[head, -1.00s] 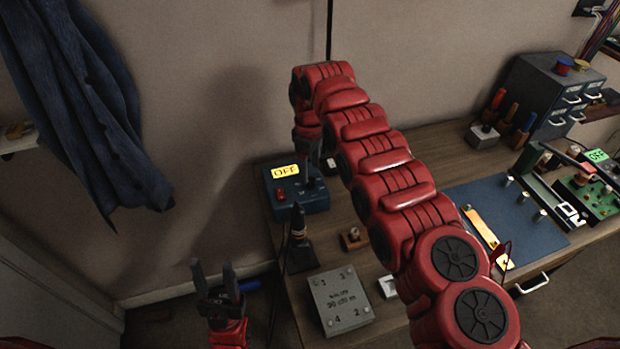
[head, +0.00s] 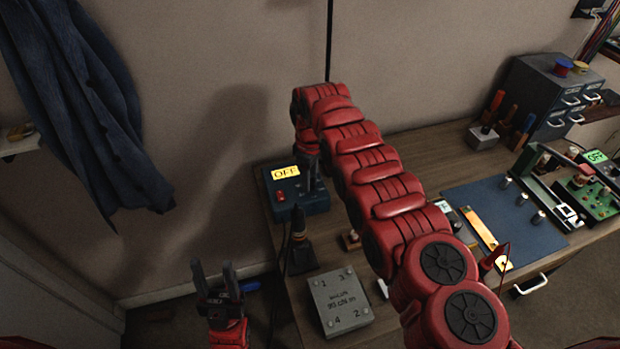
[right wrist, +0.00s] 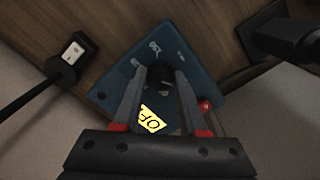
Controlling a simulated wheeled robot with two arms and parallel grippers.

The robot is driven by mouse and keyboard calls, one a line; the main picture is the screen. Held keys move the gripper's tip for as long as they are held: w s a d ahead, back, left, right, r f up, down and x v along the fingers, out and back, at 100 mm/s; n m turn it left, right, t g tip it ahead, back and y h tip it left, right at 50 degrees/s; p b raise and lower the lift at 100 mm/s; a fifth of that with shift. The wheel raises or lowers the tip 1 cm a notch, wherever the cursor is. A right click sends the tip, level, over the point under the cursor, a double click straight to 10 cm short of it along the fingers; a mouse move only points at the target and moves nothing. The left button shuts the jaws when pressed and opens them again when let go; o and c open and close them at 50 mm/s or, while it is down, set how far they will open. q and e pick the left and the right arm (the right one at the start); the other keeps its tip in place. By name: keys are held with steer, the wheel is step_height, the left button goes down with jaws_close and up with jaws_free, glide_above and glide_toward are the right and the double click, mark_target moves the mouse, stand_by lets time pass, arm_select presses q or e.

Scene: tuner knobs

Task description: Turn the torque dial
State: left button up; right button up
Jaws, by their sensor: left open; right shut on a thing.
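The blue control box (head: 310,201) stands at the table's back left corner, with a yellow display (head: 285,172) reading OFF and a red button (head: 280,196). In the right wrist view its dark dial (right wrist: 158,76) sits among pale markings on the box's top (right wrist: 195,90). My right gripper (head: 310,188) reaches down onto the box. Its two fingers (right wrist: 164,75) are shut on the dial, one at each side. The dial's pointer and the setting it marks are too dark to read. My left gripper (head: 215,268) is open and empty, left of the table's edge.
A grey plate (head: 340,302) with numbered corners and small "cN m" lettering lies at the front left of the table. A dark screwdriver-like tool (head: 299,248) stands behind it. A blue mat (head: 510,222) lies right of my right arm, with a green board (head: 597,198) beyond.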

steer(key=shift+m, duration=0.3)
jaws_close()
steer(key=m+b, duration=0.1)
steer(key=m, duration=0.4)
steer(key=m+b, duration=0.2)
steer(key=m, duration=0.3)
steer(key=shift+f+m+b, duration=0.15)
steer(key=shift+m+b, duration=0.2)
steer(key=shift+m, duration=0.05)
steer(key=m+b, duration=0.1)
steer(key=m, duration=0.2)
steer(key=shift+m+b, duration=0.3)
steer(key=shift+b, duration=0.1)
steer(key=m+b, duration=0.1)
steer(key=m, duration=0.2)
steer(key=shift+a+m, duration=0.1)
steer(key=shift+m, duration=0.2)
steer(key=m+b, duration=0.1)
steer(key=m, duration=0.2)
steer(key=shift+m+b, duration=0.4)
steer(key=shift+r+m, duration=0.2)
steer(key=shift+m, duration=0.5)
